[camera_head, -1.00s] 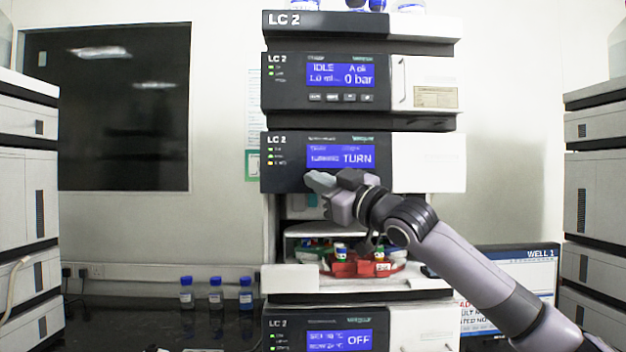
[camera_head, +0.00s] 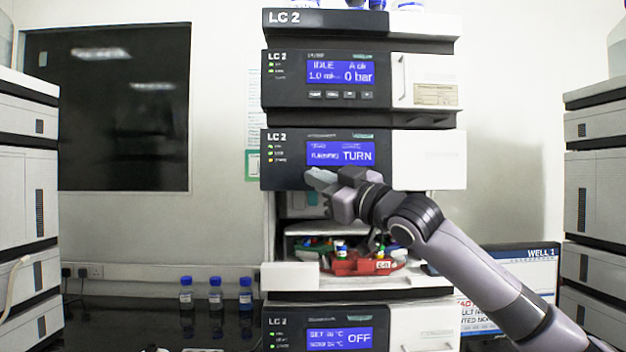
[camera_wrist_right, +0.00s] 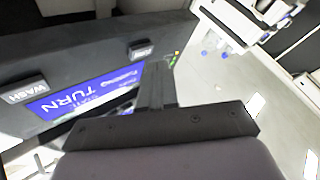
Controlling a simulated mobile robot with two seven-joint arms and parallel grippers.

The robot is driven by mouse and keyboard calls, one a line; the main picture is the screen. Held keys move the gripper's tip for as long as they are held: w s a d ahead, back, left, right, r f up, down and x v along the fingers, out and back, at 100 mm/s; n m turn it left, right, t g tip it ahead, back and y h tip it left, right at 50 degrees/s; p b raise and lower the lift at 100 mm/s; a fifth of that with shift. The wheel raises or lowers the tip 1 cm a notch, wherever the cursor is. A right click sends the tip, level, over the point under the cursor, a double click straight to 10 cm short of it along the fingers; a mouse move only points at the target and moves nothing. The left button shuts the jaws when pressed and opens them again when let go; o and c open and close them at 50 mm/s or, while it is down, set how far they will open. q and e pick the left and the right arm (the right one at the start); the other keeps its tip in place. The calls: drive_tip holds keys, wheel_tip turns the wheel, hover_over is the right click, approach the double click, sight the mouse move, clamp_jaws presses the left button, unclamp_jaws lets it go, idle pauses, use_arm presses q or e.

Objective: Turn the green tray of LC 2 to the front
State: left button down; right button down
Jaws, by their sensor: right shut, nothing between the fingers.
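LC 2 is a stack of modules; its autosampler module (camera_head: 430,160) has a blue display (camera_head: 340,154) reading TURN. In the open bay below it, a red tray (camera_head: 350,267) with a white tag and vials faces the front. Green parts (camera_head: 312,244) show behind it at the left; I cannot tell how far the green tray reaches, as the red tray and my arm hide the rest. My right gripper (camera_head: 316,180) is shut and empty at the lower edge of the dark panel. The right wrist view shows its fingers (camera_wrist_right: 155,88) near the display and the WASH button (camera_wrist_right: 27,90). My left gripper is out of view.
A white ledge (camera_head: 290,278) juts out below the bay. Three blue-capped bottles (camera_head: 215,294) stand on the dark bench to the left. A monitor (camera_head: 530,270) stands at the right, behind my right arm. More instrument stacks flank both sides.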

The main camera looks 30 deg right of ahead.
drive_tip(key=s+a, duration=0.1)
drive_tip(key=s+b, duration=0.1)
drive_tip(key=s, duration=0.1)
drive_tip(key=s+a+b, duration=0.1)
drive_tip(key=shift+s+a, duration=0.15)
drive_tip(key=shift+a, duration=0.15)
idle(5.2)
drive_tip(key=w+a+f+g, duration=0.1)
drive_tip(key=w+a+f, duration=0.15)
drive_tip(key=f, duration=0.65)
drive_tip(key=w+a+f+g+y, duration=0.15)
drive_tip(key=a+f, duration=0.25)
drive_tip(key=f, duration=0.6)
drive_tip(key=w+a+f+g, duration=0.1)
drive_tip(key=a+f+g, duration=0.15)
drive_tip(key=f, duration=0.65)
drive_tip(key=s+a+f+m+g+p, duration=0.1)
drive_tip(key=s+a+f, duration=0.15)
drive_tip(key=f, duration=0.75)
drive_tip(key=s+a+f+m+p, duration=0.15)
drive_tip(key=s+f, duration=0.25)
drive_tip(key=f, duration=0.6)
drive_tip(key=s+a+f+m+g+h, duration=0.1)
drive_tip(key=s+f+m+g+h, duration=0.2)
drive_tip(key=s+f, duration=1.5)
drive_tip(key=s+g, duration=0.1)
drive_tip(key=s, duration=0.3)
drive_tip(key=shift+s+f+g+h, duration=0.15)
drive_tip(key=shift+f+g+h, duration=0.15)
drive_tip(key=shift+h, duration=0.05)
